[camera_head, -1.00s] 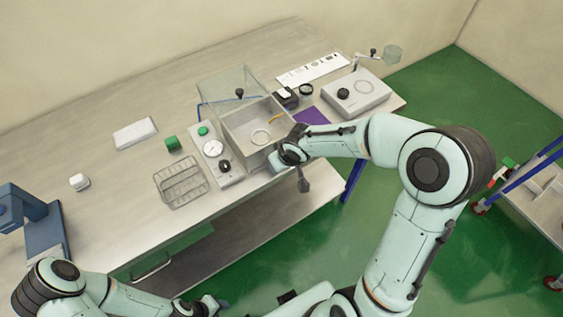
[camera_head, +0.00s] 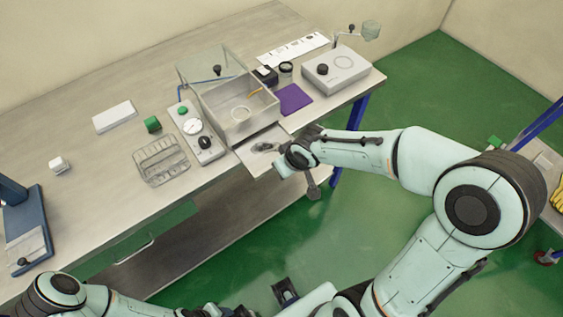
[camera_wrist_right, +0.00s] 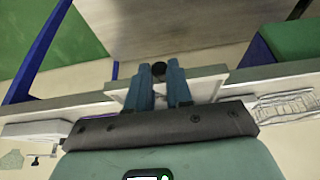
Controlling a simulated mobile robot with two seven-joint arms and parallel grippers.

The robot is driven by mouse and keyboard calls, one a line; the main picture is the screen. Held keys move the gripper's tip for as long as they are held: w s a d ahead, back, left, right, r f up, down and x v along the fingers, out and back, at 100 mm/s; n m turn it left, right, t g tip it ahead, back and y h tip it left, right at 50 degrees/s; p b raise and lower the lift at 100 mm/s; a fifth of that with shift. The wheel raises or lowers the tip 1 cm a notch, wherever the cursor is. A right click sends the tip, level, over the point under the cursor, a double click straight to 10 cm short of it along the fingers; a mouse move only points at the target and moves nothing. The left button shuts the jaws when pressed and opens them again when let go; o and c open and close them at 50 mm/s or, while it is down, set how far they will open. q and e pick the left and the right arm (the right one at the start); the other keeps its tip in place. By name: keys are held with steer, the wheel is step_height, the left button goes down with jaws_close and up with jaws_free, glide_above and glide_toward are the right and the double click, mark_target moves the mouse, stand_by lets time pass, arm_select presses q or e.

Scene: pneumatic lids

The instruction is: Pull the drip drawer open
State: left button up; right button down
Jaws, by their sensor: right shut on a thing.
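The drip drawer (camera_head: 254,160) sticks out of the front of the clear-lidded chamber (camera_head: 240,108), past the table's front edge. A grey oval patch shows on it. My right gripper (camera_head: 284,168) is at the drawer's front, its fingertips largely hidden in the head view. In the right wrist view the two blue fingers (camera_wrist_right: 158,85) are shut on a dark knob (camera_wrist_right: 158,68) at the drawer's pale front. The chamber's lid (camera_head: 208,62) is raised. My left arm is low at the left, and its gripper is not clearly shown.
A purple mat (camera_head: 291,99) and a grey device (camera_head: 343,69) lie to the right. Green floor is open in front of the table. A cart (camera_head: 535,165) stands at the far right.

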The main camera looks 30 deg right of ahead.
arm_select(q)
steer(key=shift+w, duration=0.2)
arm_select(e)
steer(key=shift+w, duration=0.15)
steer(key=c, duration=1)
jaws_free()
steer(key=shift+c, duration=0.2)
arm_select(q)
steer(key=shift+w+r+p, duration=0.25)
steer(key=shift+r+p, duration=0.15)
steer(key=shift+r, duration=0.1)
steer(key=shift+w+r+p, duration=0.25)
steer(key=shift+r+p, duration=0.15)
steer(key=shift+r, duration=0.05)
arm_select(e)
steer(key=v, duration=1.3)
steer(key=shift+r, duration=0.2)
